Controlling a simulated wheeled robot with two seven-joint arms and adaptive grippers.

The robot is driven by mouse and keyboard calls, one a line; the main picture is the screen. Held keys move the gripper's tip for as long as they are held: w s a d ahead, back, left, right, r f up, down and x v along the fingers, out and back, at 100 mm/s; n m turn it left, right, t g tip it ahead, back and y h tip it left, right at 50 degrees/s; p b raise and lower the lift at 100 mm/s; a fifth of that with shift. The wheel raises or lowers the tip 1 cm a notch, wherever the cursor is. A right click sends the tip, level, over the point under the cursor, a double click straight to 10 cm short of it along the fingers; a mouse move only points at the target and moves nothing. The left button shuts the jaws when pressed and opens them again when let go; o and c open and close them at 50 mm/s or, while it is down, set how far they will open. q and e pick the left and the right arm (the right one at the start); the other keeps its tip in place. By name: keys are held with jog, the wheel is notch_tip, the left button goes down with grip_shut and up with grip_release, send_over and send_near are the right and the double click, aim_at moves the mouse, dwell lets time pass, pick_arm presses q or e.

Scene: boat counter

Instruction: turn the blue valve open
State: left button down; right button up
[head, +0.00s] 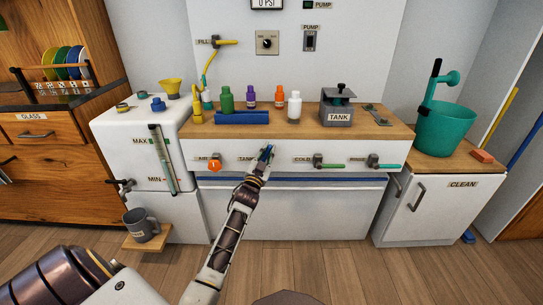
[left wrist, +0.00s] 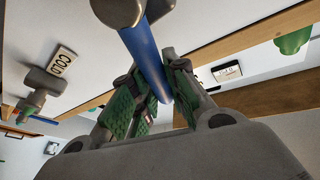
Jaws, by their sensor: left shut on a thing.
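The blue valve (head: 267,151) is on the white front panel below the counter, at the label reading TANK. Its blue handle (left wrist: 146,52) shows large in the left wrist view, running down from a grey valve body (left wrist: 118,10). My left gripper (head: 261,162) reaches up to this handle from below. In the left wrist view my left gripper (left wrist: 156,95) has its green-padded fingers on either side of the handle's end, shut on it. In the head view the gripper hides part of the valve. My right gripper is not in view.
Bottles and a grey tank block (head: 337,108) stand on the counter above. The floor in front is clear.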

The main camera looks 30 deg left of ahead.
pick_arm(q)
jog(key=n, duration=0.1)
jog(key=a+n+y, duration=0.1)
jog(key=s+n+y, duration=0.1)
jog(key=n, duration=0.1)
jog(key=shift+a+r+p, duration=0.15)
jog(key=shift+a+p, duration=0.15)
jog(key=shift+a, duration=0.05)
jog(key=shift+s+a+n+y, duration=0.2)
jog(key=shift+n+y, duration=0.2)
jog(key=shift+n, duration=0.2)
jog(key=shift+s+a+n+y, duration=0.1)
jog(key=shift+a+n+y, duration=0.1)
jog(key=shift+n+y, duration=0.3)
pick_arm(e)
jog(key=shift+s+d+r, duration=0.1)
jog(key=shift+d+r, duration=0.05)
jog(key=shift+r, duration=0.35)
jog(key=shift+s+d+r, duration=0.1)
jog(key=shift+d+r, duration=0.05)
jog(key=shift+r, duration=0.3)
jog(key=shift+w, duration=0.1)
pick_arm(q)
jog(key=c, duration=1.4)
grip_release()
jog(key=shift+r, duration=0.1)
jog(key=shift+r, duration=0.1)
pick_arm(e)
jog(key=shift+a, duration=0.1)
